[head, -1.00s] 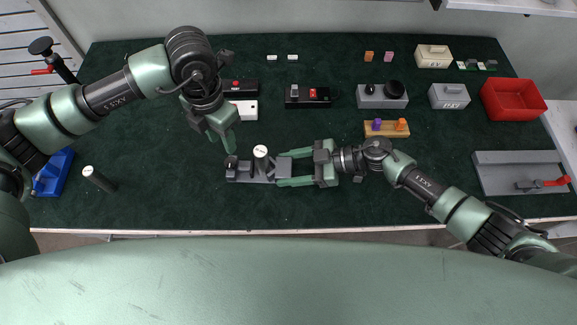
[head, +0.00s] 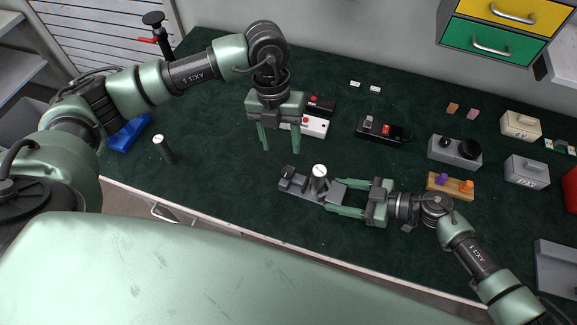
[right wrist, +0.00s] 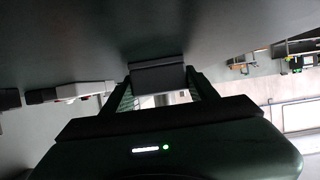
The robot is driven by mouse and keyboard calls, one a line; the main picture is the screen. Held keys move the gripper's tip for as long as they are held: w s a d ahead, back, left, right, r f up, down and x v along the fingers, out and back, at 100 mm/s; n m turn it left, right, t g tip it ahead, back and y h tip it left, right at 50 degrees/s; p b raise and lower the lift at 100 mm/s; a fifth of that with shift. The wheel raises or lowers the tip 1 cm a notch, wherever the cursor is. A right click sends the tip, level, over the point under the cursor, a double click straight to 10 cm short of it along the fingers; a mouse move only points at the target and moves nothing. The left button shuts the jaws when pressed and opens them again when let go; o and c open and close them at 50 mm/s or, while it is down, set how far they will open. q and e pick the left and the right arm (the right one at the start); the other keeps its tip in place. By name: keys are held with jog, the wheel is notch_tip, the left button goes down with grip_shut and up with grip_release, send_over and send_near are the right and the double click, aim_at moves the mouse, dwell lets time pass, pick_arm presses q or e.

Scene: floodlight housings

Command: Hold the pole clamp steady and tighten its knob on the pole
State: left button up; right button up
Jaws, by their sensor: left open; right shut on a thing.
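The grey pole clamp (head: 298,187) lies on the green mat in the head view. A short dark pole with a white top (head: 319,172) stands upright at its middle. A small dark knob (head: 287,171) is at its left end. My right gripper (head: 335,196) is shut on the clamp's right end; a grey block between its fingers (right wrist: 158,76) shows in the right wrist view. My left gripper (head: 281,150) is open and empty, fingers down, just above and behind the knob end, apart from it. The fingers hide part of the clamp's right end.
A separate dark pole with a white top (head: 163,149) stands to the left, near a blue holder (head: 128,134). White (head: 314,127) and black boxes with red buttons lie behind my left gripper. A wooden block with pegs (head: 449,186) is right of my right gripper.

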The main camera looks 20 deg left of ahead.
aim_at(287, 171)
pick_arm(q)
jog(key=f+n+h, duration=0.1)
jog(key=f+n, duration=0.2)
jog(key=d+f+n, duration=0.1)
jog(key=f+n, duration=0.2)
jog(key=n, duration=0.1)
jog(key=f+n+h, duration=0.1)
jog(key=f+n, duration=0.3)
jog(key=shift+s+d+g+h, duration=0.15)
jog(key=shift+s+g+h, duration=0.15)
jog(key=shift+g, duration=0.1)
grip_shut()
